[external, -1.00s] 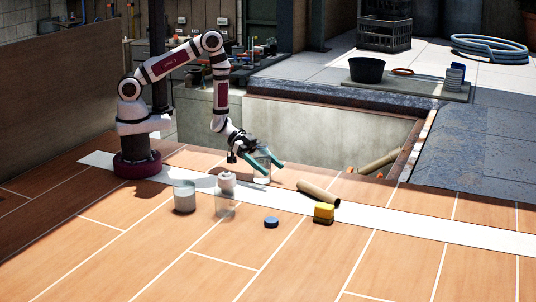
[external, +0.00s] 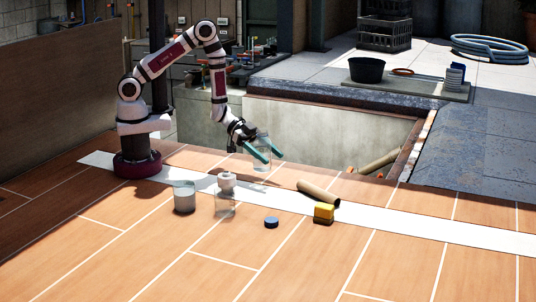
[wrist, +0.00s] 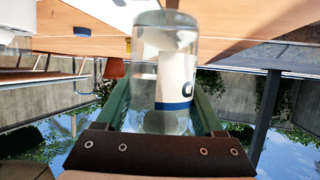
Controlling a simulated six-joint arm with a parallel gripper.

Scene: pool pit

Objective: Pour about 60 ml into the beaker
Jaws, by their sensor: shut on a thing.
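My gripper (external: 268,157) is shut on a clear jar (external: 263,142) and holds it above the white strip, roughly upright in the external view. In the wrist view the jar (wrist: 152,45) stands between my green fingers, with a white and blue label showing on or through it. The liquid level inside is hard to make out. A clear, empty-looking vessel, probably the beaker (external: 225,209), stands on the wooden floor to the left and nearer the camera. My gripper is apart from it.
A white roll-like thing (external: 226,182) is at the beaker's back rim. A grey pot (external: 184,197) stands left of it. A blue puck (external: 271,222), a yellow block (external: 323,213) and a cardboard tube (external: 318,193) lie to the right. An open pit (external: 330,135) lies behind.

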